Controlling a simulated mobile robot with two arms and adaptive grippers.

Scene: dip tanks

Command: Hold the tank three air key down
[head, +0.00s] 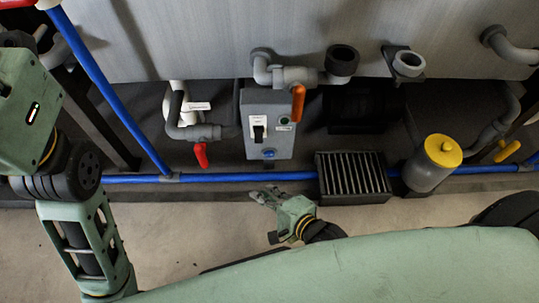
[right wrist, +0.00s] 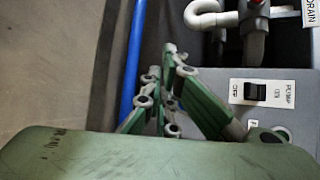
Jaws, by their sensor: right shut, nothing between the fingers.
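A grey control box (head: 284,143) stands under the tank wall. It bears a black rocker switch (head: 259,129), a small green round part (head: 284,120) and a blue round part (head: 268,154) near its lower edge. I cannot read which one is the air key. My right gripper (head: 263,196) is shut and empty, in front of and below the box, apart from it. In the right wrist view its fingers (right wrist: 168,92) are together left of the box, whose switch (right wrist: 254,92) is marked pump. The lower box face is hidden there. My left gripper is not in view.
A blue pipe (head: 225,177) runs low across the front. A red-handled valve (head: 200,154) is left of the box and an orange handle (head: 297,103) by its top right. A dark slatted unit (head: 352,177) and a yellow-topped cylinder (head: 430,165) stand right.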

